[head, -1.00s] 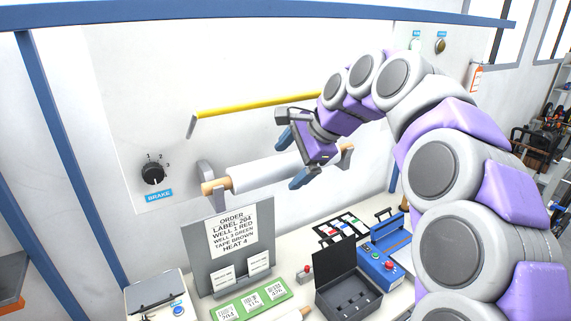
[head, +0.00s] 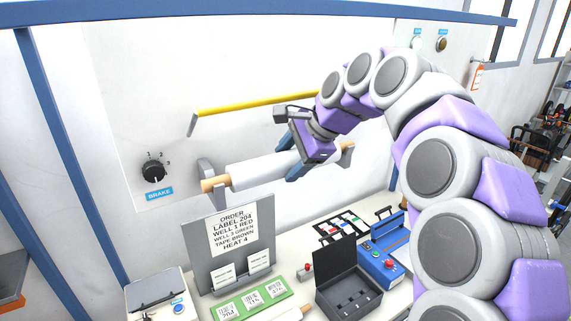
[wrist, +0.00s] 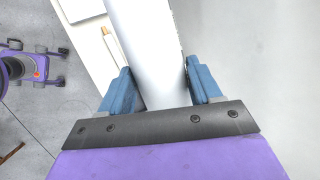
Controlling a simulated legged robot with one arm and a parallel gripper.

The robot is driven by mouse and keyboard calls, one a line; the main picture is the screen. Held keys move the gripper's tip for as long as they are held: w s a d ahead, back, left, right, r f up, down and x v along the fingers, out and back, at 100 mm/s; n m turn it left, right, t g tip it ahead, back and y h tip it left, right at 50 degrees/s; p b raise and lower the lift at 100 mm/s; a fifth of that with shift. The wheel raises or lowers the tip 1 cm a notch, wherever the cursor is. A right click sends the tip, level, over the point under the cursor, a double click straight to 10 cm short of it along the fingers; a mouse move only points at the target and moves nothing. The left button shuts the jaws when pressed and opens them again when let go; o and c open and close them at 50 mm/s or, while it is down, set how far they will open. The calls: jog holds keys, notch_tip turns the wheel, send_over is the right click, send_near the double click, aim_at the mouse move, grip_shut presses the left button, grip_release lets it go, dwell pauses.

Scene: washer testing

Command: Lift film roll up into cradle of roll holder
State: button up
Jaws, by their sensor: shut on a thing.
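The white film roll (head: 258,171) with its wooden core (head: 214,184) lies roughly level in front of the wall panel. My gripper (head: 291,156) has its blue fingers on either side of the roll's right half and is shut on it. In the wrist view the roll (wrist: 147,45) runs between the two fingers (wrist: 163,90). The roll holder's grey left arm (head: 205,170) stands at the core's left end, and its right arm (head: 347,154) is beyond my gripper. I cannot tell whether the core rests in the cradles.
A yellow bar (head: 245,104) runs just above the roll. Below are an order sign (head: 234,232), a green label tray (head: 250,298), an open black box (head: 348,288) and a blue device (head: 385,250). A brake knob (head: 153,172) is on the wall at left.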

jog(key=shift+d, duration=0.1)
jog(key=shift+c, duration=0.9)
jog(key=shift+d+r+b, duration=0.1)
jog(key=shift+r+b, duration=0.15)
jog(key=shift+b, duration=0.05)
jog(key=shift+s+f+t+y+b, duration=0.1)
jog(key=shift+s+t+y+b, duration=0.05)
jog(key=shift+t+y+b, duration=0.7)
jog(key=shift+t+y, duration=0.25)
jog(key=shift+t, duration=0.2)
